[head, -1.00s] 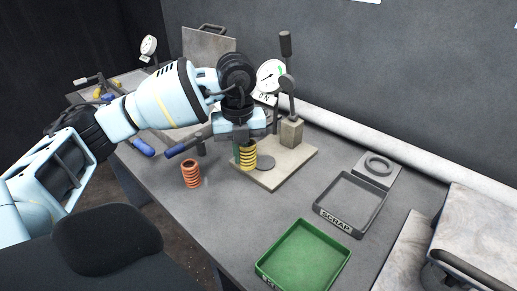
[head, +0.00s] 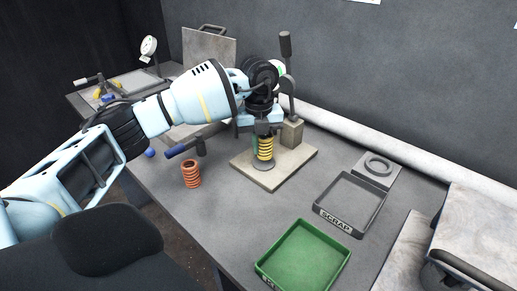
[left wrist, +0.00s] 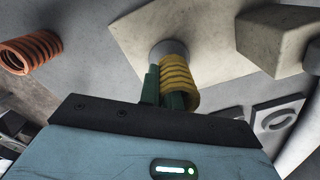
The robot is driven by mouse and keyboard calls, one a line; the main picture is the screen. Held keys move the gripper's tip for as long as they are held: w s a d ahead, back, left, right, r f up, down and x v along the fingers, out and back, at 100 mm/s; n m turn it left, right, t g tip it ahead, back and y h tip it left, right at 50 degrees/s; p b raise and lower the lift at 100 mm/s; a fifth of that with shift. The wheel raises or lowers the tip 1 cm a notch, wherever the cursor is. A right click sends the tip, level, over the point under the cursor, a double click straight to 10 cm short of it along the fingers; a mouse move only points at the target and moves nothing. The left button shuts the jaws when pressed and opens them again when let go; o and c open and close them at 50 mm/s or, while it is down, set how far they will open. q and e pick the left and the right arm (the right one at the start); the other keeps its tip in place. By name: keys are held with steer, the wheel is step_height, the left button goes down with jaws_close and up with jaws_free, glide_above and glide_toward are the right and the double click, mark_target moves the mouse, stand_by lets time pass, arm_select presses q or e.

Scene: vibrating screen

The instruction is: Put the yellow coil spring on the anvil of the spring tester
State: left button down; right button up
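The yellow coil spring (head: 265,149) is upright in my left gripper (head: 264,138). The gripper's green fingers are closed on it, as the left wrist view (left wrist: 164,92) also shows. The spring's lower end is at the anvil (head: 263,165), a round grey disc on the tester's pale base plate (head: 290,163). In the left wrist view the spring (left wrist: 178,75) partly covers the anvil (left wrist: 167,50), which shows on its left side. I cannot tell whether the spring touches it. My left arm hides most of the tester's dial. My right gripper is not in view.
An orange coil spring (head: 191,174) stands on the bench, left of the base plate. A tester post block (head: 291,133) stands behind the gripper. A green tray (head: 341,260) and a black scrap tray (head: 325,213) lie to the right. The bench between the orange spring and green tray is clear.

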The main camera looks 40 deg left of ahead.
arm_select(q)
steer(key=shift+f, duration=0.85)
steer(key=shift+f, duration=0.15)
steer(key=c, duration=1.6)
jaws_free()
step_height(320, 180, up, 12)
steer(key=shift+r, duration=0.15)
